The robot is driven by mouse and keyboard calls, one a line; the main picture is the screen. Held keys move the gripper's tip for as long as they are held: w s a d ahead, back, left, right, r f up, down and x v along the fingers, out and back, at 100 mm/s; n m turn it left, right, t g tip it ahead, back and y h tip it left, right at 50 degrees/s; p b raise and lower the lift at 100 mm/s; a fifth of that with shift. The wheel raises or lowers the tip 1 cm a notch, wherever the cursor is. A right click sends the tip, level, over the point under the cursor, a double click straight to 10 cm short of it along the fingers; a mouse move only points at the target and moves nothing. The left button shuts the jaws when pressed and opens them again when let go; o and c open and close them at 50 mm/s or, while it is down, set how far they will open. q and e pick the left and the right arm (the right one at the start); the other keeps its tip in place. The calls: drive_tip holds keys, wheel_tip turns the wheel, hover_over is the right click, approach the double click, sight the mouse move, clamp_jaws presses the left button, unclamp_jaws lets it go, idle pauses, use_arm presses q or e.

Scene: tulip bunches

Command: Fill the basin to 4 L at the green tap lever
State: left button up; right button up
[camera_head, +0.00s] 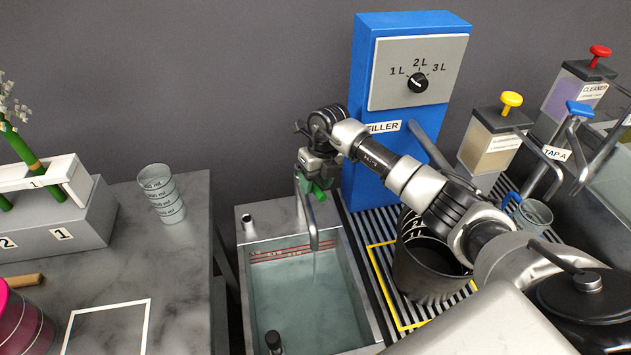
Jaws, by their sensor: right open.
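The basin (372,325) is a grey sink at the bottom centre. It holds pale greenish water, and red level lines (282,252) show on its back wall; their figures are too small to read. A metal tap spout (311,225) hangs over the water; I cannot tell clearly whether water runs from it. The green tap lever (320,194) sticks out beneath my right gripper (316,178), partly hidden by it. My right gripper is open at the lever; whether it touches is unclear. My left gripper is out of view.
A blue filler (396,160) with a dial stands behind my right arm. A dark bucket (428,275) stands on a slatted rack right of the basin. The left table (150,255) holds a measuring cup (162,194) and a flower stand (85,215). Dispensers (492,148) stand at right.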

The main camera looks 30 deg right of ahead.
drive_tip(key=shift+f, duration=0.2)
clamp_jaws()
idle(0.3)
